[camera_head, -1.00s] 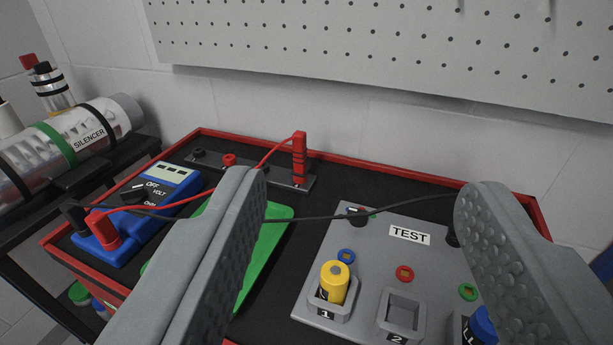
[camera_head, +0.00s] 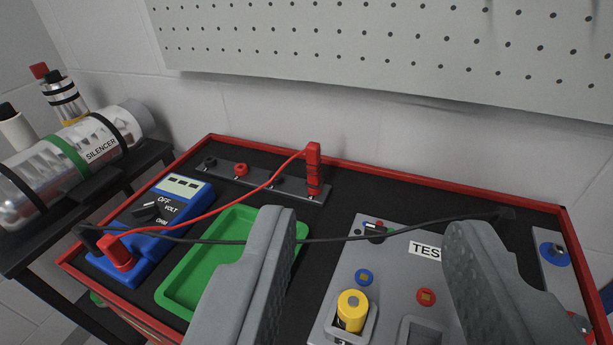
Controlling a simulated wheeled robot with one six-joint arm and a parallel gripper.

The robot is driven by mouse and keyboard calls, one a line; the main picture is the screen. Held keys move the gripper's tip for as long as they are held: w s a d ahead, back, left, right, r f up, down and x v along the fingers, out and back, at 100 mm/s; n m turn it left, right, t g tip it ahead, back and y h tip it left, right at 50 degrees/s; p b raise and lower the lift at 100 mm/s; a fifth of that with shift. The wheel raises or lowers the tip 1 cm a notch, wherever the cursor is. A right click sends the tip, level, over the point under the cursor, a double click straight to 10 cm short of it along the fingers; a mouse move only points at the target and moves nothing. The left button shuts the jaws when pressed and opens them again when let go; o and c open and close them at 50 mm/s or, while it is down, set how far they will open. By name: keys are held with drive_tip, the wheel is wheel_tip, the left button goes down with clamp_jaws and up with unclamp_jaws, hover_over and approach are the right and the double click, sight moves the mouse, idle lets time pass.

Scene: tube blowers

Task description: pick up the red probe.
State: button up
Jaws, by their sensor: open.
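The red probe (camera_head: 313,170) stands upright in the right end of a dark grey holder strip (camera_head: 262,182) at the back of the black-topped tray. A red lead runs from its top to a red plug on the blue multimeter (camera_head: 152,218) at left. My gripper (camera_head: 372,222) is open and empty. Its two grey fingers are wide apart in the lower middle. The probe is farther off, above and slightly right of the left fingertip, and nothing touches it.
A green tray (camera_head: 183,272) lies left of my left finger. A grey test panel (camera_head: 345,268) with a yellow cell (camera_head: 352,308) lies below and between the fingers. A black lead crosses the table. A pegboard (camera_head: 390,45) hangs on the wall behind. A silencer cylinder (camera_head: 85,150) is at far left.

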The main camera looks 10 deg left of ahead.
drive_tip(key=w+a+r+m+g, duration=0.1)
drive_tip(key=w+a+g, duration=0.15)
drive_tip(key=w, duration=0.45)
drive_tip(key=w+a+g, duration=0.1)
drive_tip(key=w+g, duration=0.3)
drive_tip(key=w, duration=0.3)
drive_tip(key=m+g+h, duration=0.1)
drive_tip(key=m+g, duration=0.1)
drive_tip(key=g, duration=0.3)
approach(312, 145)
drive_tip(key=shift+g, duration=0.25)
drive_tip(key=x, duration=0.5)
drive_tip(key=shift+w+d+f, duration=0.1)
drive_tip(key=shift+w+f, duration=0.05)
drive_tip(key=shift+f, duration=0.15)
drive_tip(key=shift+x, duration=2.55)
drive_tip(key=shift+w+r, duration=0.15)
clamp_jaws()
